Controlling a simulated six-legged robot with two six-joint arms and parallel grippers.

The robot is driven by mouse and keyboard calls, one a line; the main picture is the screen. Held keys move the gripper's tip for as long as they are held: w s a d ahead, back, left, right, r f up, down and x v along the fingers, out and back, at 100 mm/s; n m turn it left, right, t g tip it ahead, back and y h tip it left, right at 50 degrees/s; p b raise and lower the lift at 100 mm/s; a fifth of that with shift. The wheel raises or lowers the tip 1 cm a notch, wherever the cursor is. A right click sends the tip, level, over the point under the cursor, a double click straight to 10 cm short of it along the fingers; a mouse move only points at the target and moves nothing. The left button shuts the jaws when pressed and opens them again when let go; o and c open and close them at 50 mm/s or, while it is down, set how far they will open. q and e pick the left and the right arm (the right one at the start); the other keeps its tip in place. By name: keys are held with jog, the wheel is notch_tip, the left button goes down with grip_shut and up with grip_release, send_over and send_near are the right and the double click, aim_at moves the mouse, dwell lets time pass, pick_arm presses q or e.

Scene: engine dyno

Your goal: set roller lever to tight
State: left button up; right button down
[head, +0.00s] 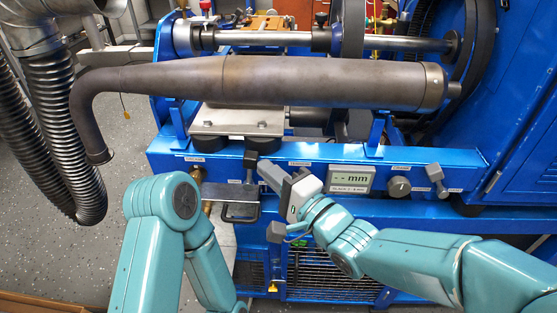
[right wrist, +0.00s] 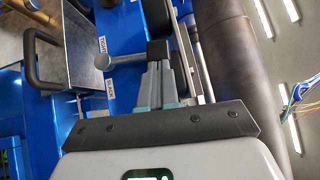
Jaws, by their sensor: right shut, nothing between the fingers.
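A second lever (head: 435,174) with a grey end sits at the rail's right. My right gripper (head: 264,168) is shut and empty, just right of the first lever. My left gripper is out of view.
A grey plate with a dark handle (head: 240,212) juts out below the first lever. A display reading "-- mm" (head: 350,179) and a round knob (head: 399,187) lie right of my right gripper. A large exhaust pipe (head: 270,82) spans above the rail.

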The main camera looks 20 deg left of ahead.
aim_at(248, 160)
jog(key=a+r+n+h+p, duration=0.1)
jog(key=p, duration=0.1)
jog(key=a+r+n+g+h+p, duration=0.1)
jog(key=p, duration=0.1)
jog(key=shift+s+a+h+p, duration=0.25)
jog(key=shift+s+h+p, duration=0.05)
jog(key=shift+s, duration=0.1)
jog(key=a, duration=0.1)
jog(key=a+n+h+p, duration=0.1)
jog(key=a+n+h, duration=0.1)
jog(key=shift+s+a+f+g+p, duration=0.1)
jog(key=shift+s+f+g+p, duration=0.2)
jog(key=shift+s, duration=0.1)
jog(key=shift+a, duration=0.1)
jog(key=shift+s+r, duration=0.1)
